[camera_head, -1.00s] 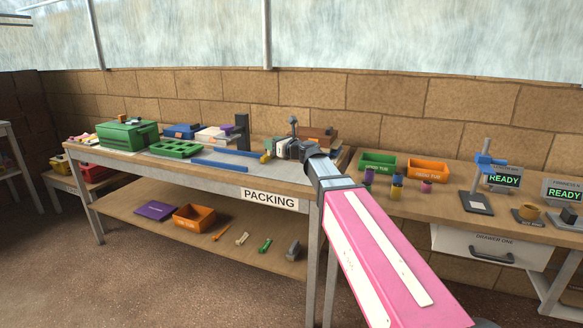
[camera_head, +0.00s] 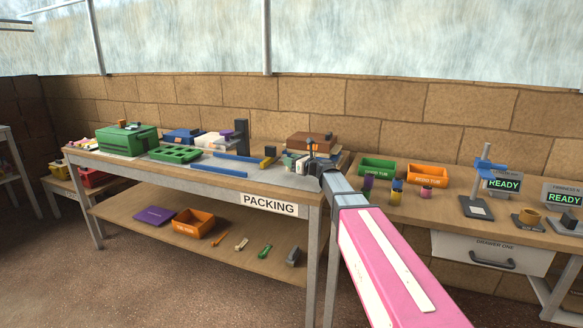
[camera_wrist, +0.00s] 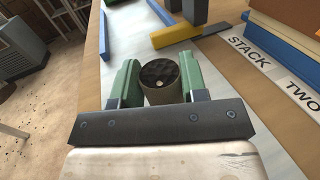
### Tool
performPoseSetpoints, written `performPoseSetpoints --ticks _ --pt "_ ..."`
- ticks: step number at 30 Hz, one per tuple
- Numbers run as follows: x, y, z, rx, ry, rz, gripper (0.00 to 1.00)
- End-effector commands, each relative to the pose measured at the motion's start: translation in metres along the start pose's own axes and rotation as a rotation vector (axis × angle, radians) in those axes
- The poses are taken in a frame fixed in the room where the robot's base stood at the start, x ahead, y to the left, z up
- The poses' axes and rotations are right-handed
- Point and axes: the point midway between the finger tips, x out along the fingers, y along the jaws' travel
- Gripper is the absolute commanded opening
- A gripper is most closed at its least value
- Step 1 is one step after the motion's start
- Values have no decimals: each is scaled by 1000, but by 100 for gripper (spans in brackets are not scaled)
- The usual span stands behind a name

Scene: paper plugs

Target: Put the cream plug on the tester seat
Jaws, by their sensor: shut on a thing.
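In the head view my gripper (camera_head: 294,162) is over the right end of the packing bench, and the plug is too small to make out there. At the right bench are two testers with green READY screens (camera_head: 503,183). A stand with a blue clamp (camera_head: 485,165) is beside one. A low dark seat with a brown ring (camera_head: 529,216) is in front. I cannot tell which is the tester seat.
The packing bench (camera_head: 215,180) holds a green case (camera_head: 122,140), a green tray (camera_head: 176,154), blue rails (camera_head: 216,169) and a brown box (camera_head: 311,140). Green (camera_head: 377,168) and orange (camera_head: 427,173) tubs stand on the right bench, with several small coloured plugs in front.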

Motion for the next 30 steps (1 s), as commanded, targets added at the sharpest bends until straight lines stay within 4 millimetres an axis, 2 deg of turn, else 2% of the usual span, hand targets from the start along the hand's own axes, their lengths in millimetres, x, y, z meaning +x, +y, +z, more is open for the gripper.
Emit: performPoseSetpoints --ticks 5,16,17,19,30 --pt "0 0 -23 1 1 0 17" --pt "0 0 -27 0 0 0 17" --pt "0 0 -27 0 0 0 43" --pt "0 0 -27 0 0 0 65" --pt "0 0 -24 -1 0 0 65"
